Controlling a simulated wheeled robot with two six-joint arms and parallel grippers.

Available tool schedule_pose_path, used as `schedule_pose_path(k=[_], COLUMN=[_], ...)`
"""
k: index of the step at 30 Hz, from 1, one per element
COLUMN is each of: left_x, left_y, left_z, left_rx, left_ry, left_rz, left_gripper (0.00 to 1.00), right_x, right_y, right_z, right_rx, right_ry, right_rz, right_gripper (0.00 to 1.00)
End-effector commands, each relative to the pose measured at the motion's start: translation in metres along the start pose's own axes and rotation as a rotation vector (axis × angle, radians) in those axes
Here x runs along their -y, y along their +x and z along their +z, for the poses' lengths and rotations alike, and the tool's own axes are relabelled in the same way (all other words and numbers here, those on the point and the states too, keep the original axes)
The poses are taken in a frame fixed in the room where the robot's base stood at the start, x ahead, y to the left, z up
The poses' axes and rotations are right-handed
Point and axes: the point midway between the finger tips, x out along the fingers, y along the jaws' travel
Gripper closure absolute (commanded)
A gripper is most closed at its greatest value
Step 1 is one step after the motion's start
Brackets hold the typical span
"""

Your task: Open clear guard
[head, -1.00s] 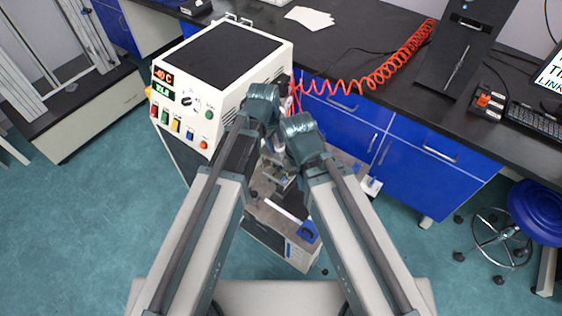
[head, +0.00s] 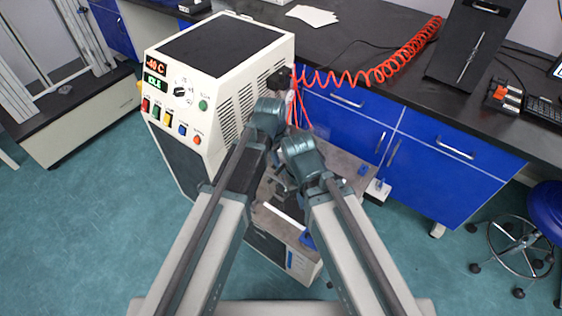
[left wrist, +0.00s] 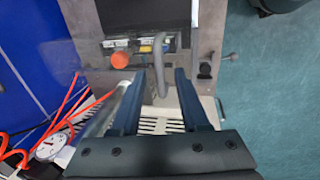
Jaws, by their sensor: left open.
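The clear guard cannot be made out clearly; the machine's work area lies largely behind my arms in the head view. The machine is a white cabinet (head: 222,70) with a black top and a control panel. In the left wrist view a grey curved bar (left wrist: 160,72), like a handle, runs up between the fingers of my left gripper (left wrist: 158,85). The fingers are open on either side of the bar, with gaps visible. A dark panel (left wrist: 143,14) in a grey metal frame stands beyond it. My right gripper is hidden below its wrist in the head view.
Red coiled hose (head: 385,68) runs from the machine to the black bench top. A round gauge (left wrist: 50,146) sits left of the fingers in the wrist view. Blue cabinets (head: 425,165) stand right of the machine. A blue stool (head: 547,210) stands right; open floor lies left.

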Motion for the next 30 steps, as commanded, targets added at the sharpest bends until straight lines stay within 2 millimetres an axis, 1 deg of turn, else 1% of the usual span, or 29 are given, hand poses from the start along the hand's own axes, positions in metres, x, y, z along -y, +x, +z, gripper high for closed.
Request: schedule_pose_path(k=[1, 8, 9, 11, 12, 16, 30], left_x=[0.0000, -0.0002, -0.0002, -0.0002, -0.0002, -0.0002, -0.0001], left_y=[0.0029, 0.0016, 0.0016, 0.0016, 0.0016, 0.0017, 0.0017], left_z=[0.0001, 0.0002, 0.0002, 0.0002, 0.0002, 0.0002, 0.0002], left_rx=[0.000, 0.000, 0.000, 0.000, 0.000, 0.000, 0.000], left_ry=[0.000, 0.000, 0.000, 0.000, 0.000, 0.000, 0.000], left_rz=[0.000, 0.000, 0.000, 0.000, 0.000, 0.000, 0.000], left_gripper=[0.55, 0.55, 0.59, 0.70, 0.77, 1.00, 1.00], right_x=[0.0003, 0.0002, 0.0002, 0.0002, 0.0002, 0.0002, 0.0002], right_y=[0.0028, 0.0016, 0.0016, 0.0016, 0.0016, 0.0016, 0.0017], right_z=[-0.0002, -0.0001, -0.0001, -0.0001, -0.0001, -0.0001, -0.0001], right_rx=[0.000, 0.000, 0.000, 0.000, 0.000, 0.000, 0.000], right_ry=[0.000, 0.000, 0.000, 0.000, 0.000, 0.000, 0.000], right_rz=[0.000, 0.000, 0.000, 0.000, 0.000, 0.000, 0.000], right_gripper=[1.00, 1.00, 1.00, 1.00, 1.00, 1.00, 1.00])
